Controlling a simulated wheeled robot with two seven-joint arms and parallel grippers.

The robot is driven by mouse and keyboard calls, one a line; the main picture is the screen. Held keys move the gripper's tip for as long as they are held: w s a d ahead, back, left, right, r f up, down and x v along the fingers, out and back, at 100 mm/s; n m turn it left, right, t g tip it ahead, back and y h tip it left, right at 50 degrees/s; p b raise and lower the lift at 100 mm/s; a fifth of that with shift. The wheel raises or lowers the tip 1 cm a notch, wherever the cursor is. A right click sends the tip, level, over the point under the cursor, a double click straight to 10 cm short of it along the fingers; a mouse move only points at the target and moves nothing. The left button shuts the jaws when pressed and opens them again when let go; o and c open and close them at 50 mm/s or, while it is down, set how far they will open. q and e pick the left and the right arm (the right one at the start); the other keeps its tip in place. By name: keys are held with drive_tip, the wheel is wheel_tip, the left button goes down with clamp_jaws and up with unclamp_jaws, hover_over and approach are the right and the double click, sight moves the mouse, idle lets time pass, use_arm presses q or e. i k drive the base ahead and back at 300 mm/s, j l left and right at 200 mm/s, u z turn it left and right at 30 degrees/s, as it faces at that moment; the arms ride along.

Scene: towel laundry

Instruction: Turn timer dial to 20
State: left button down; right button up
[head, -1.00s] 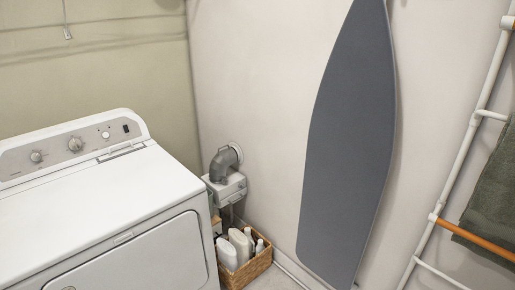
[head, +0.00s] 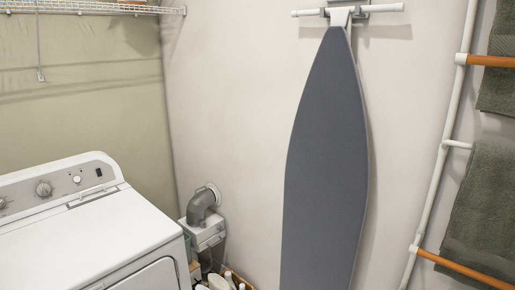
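A white dryer (head: 95,238) stands at the lower left of the head view. Its sloped control panel (head: 62,185) runs along the back edge. A large round grey dial (head: 43,188) sits on the panel. A smaller knob (head: 77,179) and a dark switch (head: 99,172) are to its right. Another knob (head: 3,202) is partly cut off at the left edge. The dial's markings are too small to read. Neither of my grippers is in view.
A grey ironing board (head: 327,165) hangs on the back wall. A grey vent duct (head: 200,212) and bottles (head: 218,284) are right of the dryer. A ladder rack (head: 437,185) with green towels (head: 480,205) leans at the right. A wire shelf (head: 95,8) is at upper left.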

sight(43, 189)
drive_tip(key=u, duration=1.45)
drive_tip(key=i+l+u, duration=0.1)
drive_tip(key=l, duration=0.55)
drive_tip(key=i+l, duration=0.1)
drive_tip(key=l, duration=0.6)
drive_tip(key=i+l+u, duration=0.15)
drive_tip(key=l, duration=0.5)
